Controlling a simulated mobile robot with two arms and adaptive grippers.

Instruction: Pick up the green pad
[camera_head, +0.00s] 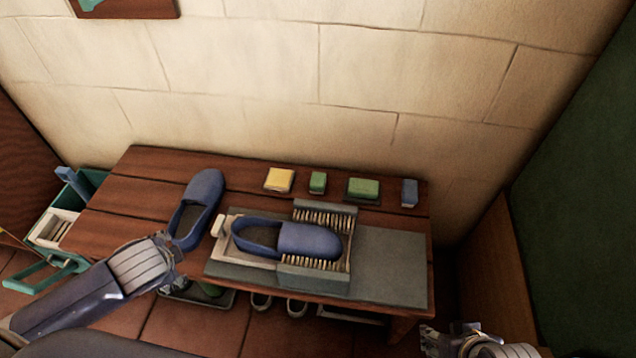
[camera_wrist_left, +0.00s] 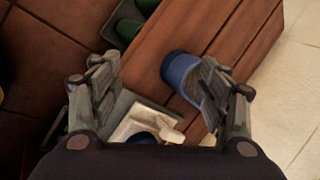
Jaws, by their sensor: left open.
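Two green pieces lie at the back of the wooden bench in the head view: a small upright-looking green block (camera_head: 317,182) and a wider green pad (camera_head: 363,187) on a dark base. I cannot tell for certain which is the task's green pad. My left gripper (camera_head: 174,264) is at the bench's front left, beside the loose blue shoe and far from both green pieces. In the left wrist view my left gripper (camera_wrist_left: 160,72) is open and empty, with the blue shoe near one finger. My right gripper (camera_head: 450,332) is low at the right, partly cut off; its jaws are unclear.
A loose blue shoe (camera_head: 196,207) and a bristled holder (camera_head: 314,279) with another blue shoe (camera_head: 290,239) stand in front. The grey mat's right part (camera_head: 392,268) is bare.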

